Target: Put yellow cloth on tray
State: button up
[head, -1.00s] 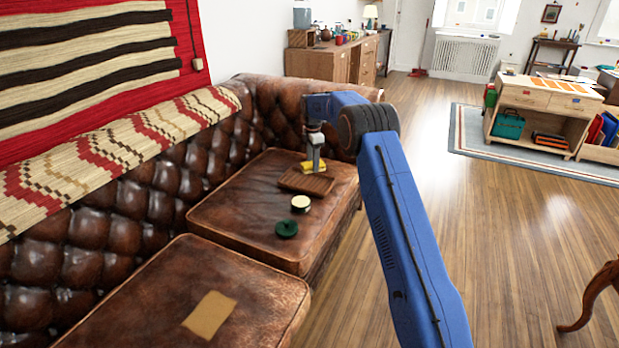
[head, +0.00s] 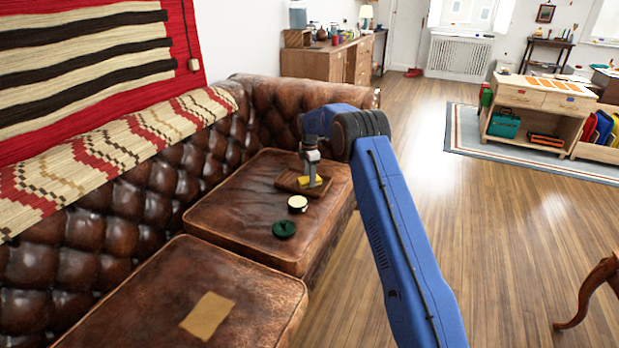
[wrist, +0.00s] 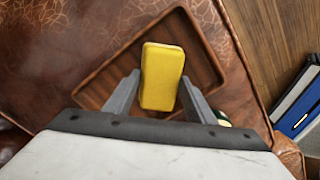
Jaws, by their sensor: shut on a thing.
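The yellow cloth (wrist: 162,77) looks like a folded block between the fingers of my gripper (wrist: 160,98) in the wrist view. It also shows in the head view (head: 312,181). My gripper (head: 312,184) points down over the tray and is shut on the cloth. The tray (wrist: 207,70) is brown wood with a raised rim and lies on the far sofa cushion; it also shows in the head view (head: 288,183). The cloth is over the tray's area. I cannot tell whether it touches the tray floor.
A cream-topped round tin (head: 297,203) and a dark green round object (head: 284,229) lie on the same cushion (head: 240,220), in front of the tray. A tan patch (head: 207,316) lies on the near cushion. The tufted sofa back (head: 110,222) rises on the left.

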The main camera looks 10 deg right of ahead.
jog(key=o, duration=0.9)
jog(key=shift+o, duration=0.2)
notch_tip(320, 180, up, 12)
jog(key=s+d+r+m+t, duration=0.15)
jog(key=s+r+m, duration=0.35)
jog(key=s+r, duration=1)
jog(key=s+d+r+m, duration=0.1)
jog(key=s+r+m, duration=0.1)
jog(key=s+r, duration=0.5)
jog(key=s+d+r+m, duration=0.1)
jog(key=s+r+m, duration=0.15)
jog(key=s, duration=0.85)
jog(key=s+f+m+t, duration=0.1)
jog(key=s+f+m, duration=0.2)
jog(key=s, duration=1)
jog(key=s+d+f+m+t, duration=0.1)
jog(key=s+f+m, duration=0.3)
jog(key=s, duration=0.9)
jog(key=s+d+f+m+t, duration=0.1)
jog(key=s+f+m, duration=0.2)
jog(key=s, duration=1)
jog(key=shift+s+d+f, duration=0.15)
jog(key=shift+f, duration=0.25)
